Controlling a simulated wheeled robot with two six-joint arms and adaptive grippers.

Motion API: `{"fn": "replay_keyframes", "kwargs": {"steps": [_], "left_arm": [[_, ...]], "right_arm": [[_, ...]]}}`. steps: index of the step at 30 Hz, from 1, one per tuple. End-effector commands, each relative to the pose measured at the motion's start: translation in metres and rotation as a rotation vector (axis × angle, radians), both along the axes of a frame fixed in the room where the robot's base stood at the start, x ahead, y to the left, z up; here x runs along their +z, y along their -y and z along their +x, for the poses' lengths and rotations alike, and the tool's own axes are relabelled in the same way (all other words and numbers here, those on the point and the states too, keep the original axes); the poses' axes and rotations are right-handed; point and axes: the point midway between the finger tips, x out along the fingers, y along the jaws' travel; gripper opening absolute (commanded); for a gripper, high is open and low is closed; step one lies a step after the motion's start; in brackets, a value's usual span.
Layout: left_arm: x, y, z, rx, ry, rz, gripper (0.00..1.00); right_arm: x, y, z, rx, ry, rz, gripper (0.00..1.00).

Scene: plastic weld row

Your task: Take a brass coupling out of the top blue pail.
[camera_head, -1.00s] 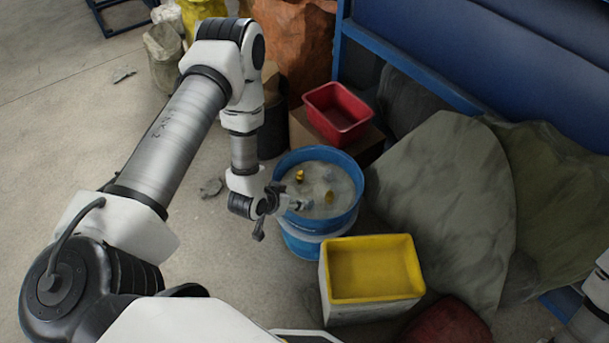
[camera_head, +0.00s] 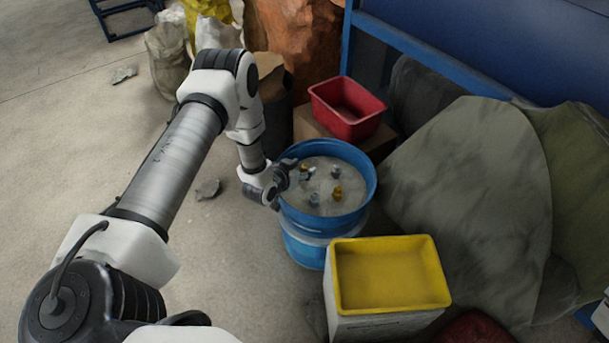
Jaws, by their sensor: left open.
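The top blue pail (camera_head: 364,205) stands in the middle, stacked on another blue pail. Inside it, on a pale bottom, lie several small pieces. One brass coupling (camera_head: 337,193) lies right of centre, beside a grey piece (camera_head: 315,199). Another grey piece (camera_head: 336,171) lies farther back. A brass-coloured bit (camera_head: 303,168) shows close to the tips of my left gripper (camera_head: 300,176), partly hidden by it. My left gripper is open and reaches over the pail's left rim; I cannot tell how near it is to that bit. My right gripper is out of view.
A yellow bin (camera_head: 390,318) stands in front of the pail. A red bin (camera_head: 345,128) sits on a cardboard box behind it. Large grey-green covered heaps (camera_head: 470,190) fill the right, below a blue frame. Floor on the left is mostly clear.

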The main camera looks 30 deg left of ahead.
Motion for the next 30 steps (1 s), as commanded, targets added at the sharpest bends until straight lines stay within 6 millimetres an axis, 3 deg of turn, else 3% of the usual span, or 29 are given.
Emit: {"fn": "replay_keyframes", "kwargs": {"steps": [2,6,17,23,30], "left_arm": [[0.001,0.000,0.000,0.000,0.000,0.000,0.49],[0.001,0.000,0.000,0.000,0.000,0.000,0.00],[0.001,0.000,-0.001,0.000,0.000,-0.001,0.00],[0.018,0.000,0.000,0.000,0.000,-0.001,0.00],[0.016,0.000,-0.040,0.001,-0.005,-0.002,0.00]], "right_arm": [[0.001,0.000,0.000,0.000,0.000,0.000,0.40],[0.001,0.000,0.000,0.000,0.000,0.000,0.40],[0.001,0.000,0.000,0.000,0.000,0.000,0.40],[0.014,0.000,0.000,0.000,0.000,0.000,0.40],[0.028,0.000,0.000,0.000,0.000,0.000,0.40]]}}
